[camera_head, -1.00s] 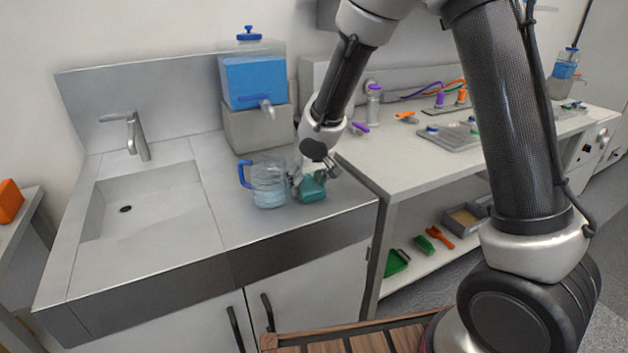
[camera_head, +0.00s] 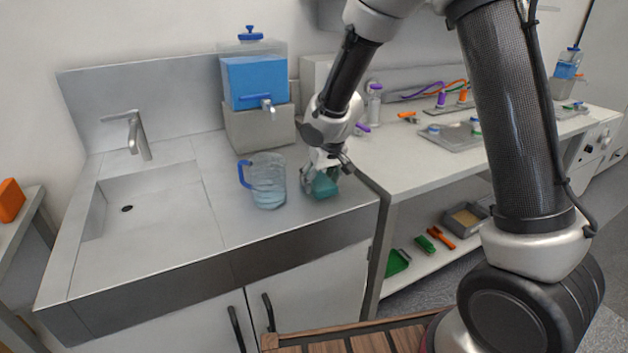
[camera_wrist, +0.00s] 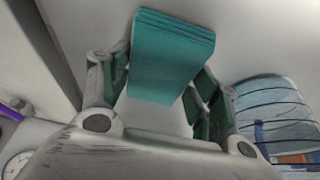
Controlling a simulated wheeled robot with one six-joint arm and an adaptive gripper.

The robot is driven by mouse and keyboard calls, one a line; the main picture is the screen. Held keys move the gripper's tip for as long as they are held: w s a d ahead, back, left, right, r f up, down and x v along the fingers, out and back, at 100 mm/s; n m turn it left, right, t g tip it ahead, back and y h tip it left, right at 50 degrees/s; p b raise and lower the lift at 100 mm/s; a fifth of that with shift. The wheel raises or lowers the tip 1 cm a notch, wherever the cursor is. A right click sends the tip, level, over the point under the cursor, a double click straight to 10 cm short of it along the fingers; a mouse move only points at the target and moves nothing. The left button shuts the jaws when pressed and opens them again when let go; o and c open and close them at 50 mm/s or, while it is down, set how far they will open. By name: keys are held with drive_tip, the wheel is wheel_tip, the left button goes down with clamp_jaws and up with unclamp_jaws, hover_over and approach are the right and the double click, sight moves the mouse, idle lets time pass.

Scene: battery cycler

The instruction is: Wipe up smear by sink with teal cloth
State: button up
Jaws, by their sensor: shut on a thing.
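The teal cloth (camera_head: 326,186) is a folded block held in my gripper (camera_head: 321,180) at the right end of the steel sink counter. In the wrist view the cloth (camera_wrist: 170,55) sits between the two fingers of my gripper (camera_wrist: 155,85), and the gripper is shut on it. The cloth is at or just above the counter; I cannot tell if it touches. The sink (camera_head: 150,215) with its tap (camera_head: 138,135) is at the left. No smear can be made out; the gripper and cloth may hide it.
A clear jug (camera_head: 268,185) with a blue handle stands just left of the gripper; it also shows in the wrist view (camera_wrist: 272,110). A blue water tank (camera_head: 254,82) stands behind it on a grey block (camera_head: 258,130). The counter's right edge is close. Counter between sink and jug is clear.

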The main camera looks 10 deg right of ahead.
sight(345, 181)
drive_tip(key=shift+w+d+f, duration=0.1)
drive_tip(key=shift+w+d, duration=0.2)
drive_tip(key=shift+d, duration=0.55)
drive_tip(key=shift+w+d+r, duration=0.1)
drive_tip(key=shift+w+d, duration=0.15)
drive_tip(key=shift+d, duration=0.65)
drive_tip(key=shift+w+d+f, duration=0.1)
drive_tip(key=shift+w+d, duration=0.2)
drive_tip(key=shift+d, duration=0.55)
drive_tip(key=shift+w+d, duration=0.25)
drive_tip(key=shift+d, duration=0.55)
drive_tip(key=shift+w+d, duration=0.25)
drive_tip(key=shift+d, duration=0.5)
drive_tip(key=shift+s+d, duration=0.15)
drive_tip(key=shift+s, duration=0.4)
drive_tip(key=shift+s+a, duration=0.35)
drive_tip(key=shift+a, duration=0.7)
drive_tip(key=shift+s+a, duration=0.3)
drive_tip(key=shift+a, duration=0.7)
drive_tip(key=shift+s+a, duration=0.35)
drive_tip(key=shift+a, duration=0.7)
drive_tip(key=shift+s+a, duration=0.35)
drive_tip(key=shift+a, duration=0.65)
drive_tip(key=shift+s+a, duration=0.3)
drive_tip(key=shift+a, duration=0.75)
drive_tip(key=shift+s+a, duration=0.35)
drive_tip(key=shift+a, duration=0.65)
